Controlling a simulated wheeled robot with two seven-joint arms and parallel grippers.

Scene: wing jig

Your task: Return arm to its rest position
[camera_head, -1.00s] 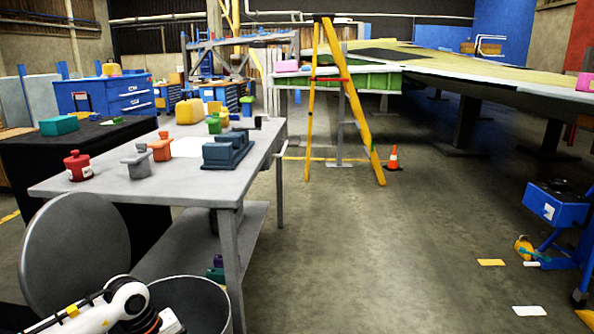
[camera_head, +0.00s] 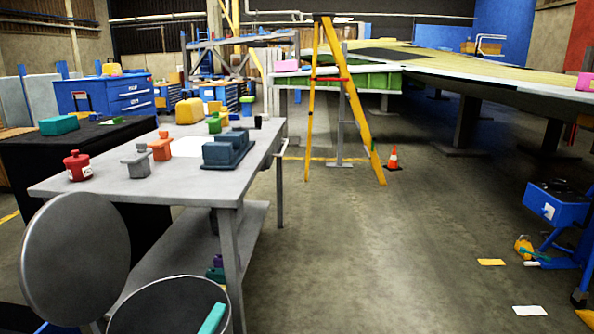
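Neither of my grippers shows in the head view now, and no part of my arms is in sight. A grey metal bin (camera_head: 140,297) stands at the bottom left, in front of the table. A teal object (camera_head: 213,318) shows inside the bin's opening, near its right rim. A round grey lid (camera_head: 75,258) stands tilted up at the bin's left. What my grippers hold, if anything, is hidden.
The grey table (camera_head: 190,183) holds a red pot (camera_head: 77,166), a blue-grey block (camera_head: 227,150) and several other items. A yellow stepladder (camera_head: 350,100) and an orange cone (camera_head: 393,158) stand farther back. A blue cart (camera_head: 556,205) is at right. The middle floor is clear.

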